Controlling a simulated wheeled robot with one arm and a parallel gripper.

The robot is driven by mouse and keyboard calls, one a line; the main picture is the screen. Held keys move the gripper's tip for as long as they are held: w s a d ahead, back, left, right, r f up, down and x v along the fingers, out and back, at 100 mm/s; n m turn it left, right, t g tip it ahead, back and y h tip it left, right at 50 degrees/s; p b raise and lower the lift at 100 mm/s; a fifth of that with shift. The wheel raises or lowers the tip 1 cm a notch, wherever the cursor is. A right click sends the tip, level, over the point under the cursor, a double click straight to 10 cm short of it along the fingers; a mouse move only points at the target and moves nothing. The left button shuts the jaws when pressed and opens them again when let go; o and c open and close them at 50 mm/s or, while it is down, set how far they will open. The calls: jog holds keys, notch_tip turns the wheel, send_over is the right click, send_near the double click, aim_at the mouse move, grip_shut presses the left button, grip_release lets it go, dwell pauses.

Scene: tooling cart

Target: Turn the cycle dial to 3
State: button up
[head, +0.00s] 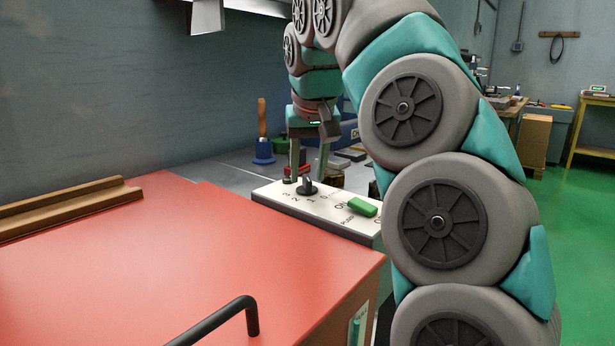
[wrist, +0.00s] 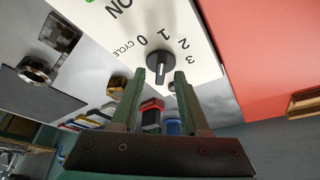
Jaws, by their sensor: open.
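The cycle dial (head: 307,187) is a dark knob on the white control panel (head: 275,190), with printed numbers beside it. In the wrist view the dial (wrist: 160,62) has 0, 1, 2 and 3 in an arc around it and the word CYCLE near the 0. I cannot tell for sure which number it points to. My gripper (head: 309,174) points down over the panel at the dial. In the wrist view my gripper (wrist: 161,76) is open, with one finger on each side of the dial's raised grip. I cannot tell whether either finger touches it.
A green switch (head: 362,207) marked ON sits on the same panel, right of the dial. The red cart top (head: 190,260) fills the foreground, with a black handle (head: 245,305) and a wooden rail (head: 70,207). Several small items stand on the grey surface behind the panel.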

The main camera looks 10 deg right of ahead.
jog(key=shift+w+f, duration=0.15)
jog(key=shift+f, duration=0.3)
jog(key=shift+c, duration=0.3)
grip_shut()
